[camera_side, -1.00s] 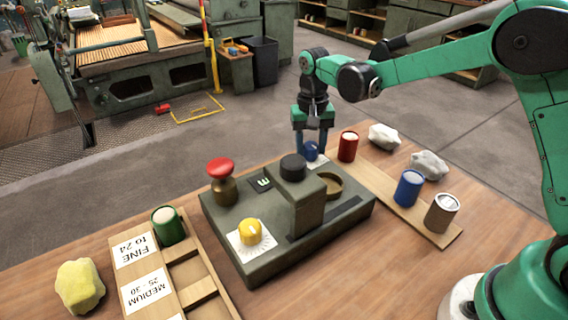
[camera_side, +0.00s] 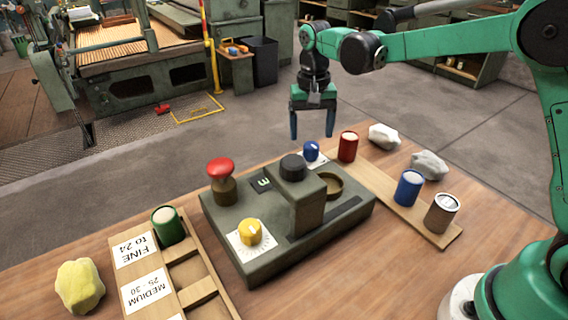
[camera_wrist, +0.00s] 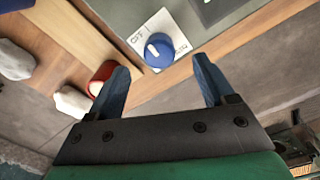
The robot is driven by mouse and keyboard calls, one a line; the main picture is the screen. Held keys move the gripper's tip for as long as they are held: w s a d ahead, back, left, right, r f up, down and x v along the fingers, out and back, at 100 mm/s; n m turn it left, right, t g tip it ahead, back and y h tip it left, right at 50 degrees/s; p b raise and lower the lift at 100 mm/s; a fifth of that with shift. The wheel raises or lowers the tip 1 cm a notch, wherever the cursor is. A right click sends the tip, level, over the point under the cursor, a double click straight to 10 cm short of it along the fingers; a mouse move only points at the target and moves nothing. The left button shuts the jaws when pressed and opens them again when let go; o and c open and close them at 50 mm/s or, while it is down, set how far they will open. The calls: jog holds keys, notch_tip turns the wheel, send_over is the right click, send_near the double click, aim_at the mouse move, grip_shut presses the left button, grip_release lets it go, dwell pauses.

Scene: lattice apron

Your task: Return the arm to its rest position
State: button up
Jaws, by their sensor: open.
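My gripper (camera_side: 312,122) is open and empty, its two blue fingers pointing down. It hangs above the far side of the olive-green machine (camera_side: 262,262), over a blue knob (camera_side: 311,151) on a white label. The wrist view shows the blue knob (camera_wrist: 159,50) beyond and between the spread fingertips (camera_wrist: 162,72), apart from both. An "OFF" mark is legible on its label. The arm is bent, with the gripper out over the bench.
A red can (camera_side: 348,146), a blue can (camera_side: 408,187) and a brown can (camera_side: 441,212) stand on a wooden strip at right. Pale rocks (camera_side: 384,137) lie behind. A red mushroom button (camera_side: 220,169), a yellow knob (camera_side: 250,233) and a green can (camera_side: 168,226) are left. Space above the bench is clear.

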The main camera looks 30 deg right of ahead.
jog(key=shift+r, duration=0.85)
jog(key=shift+s+r, duration=0.25)
jog(key=shift+r, duration=0.05)
jog(key=s+r+n+t, duration=0.1)
jog(key=s+n+t, duration=0.4)
jog(key=s, duration=0.9)
jog(key=shift+d+r+n+t, duration=0.3)
jog(key=shift+t, duration=0.7)
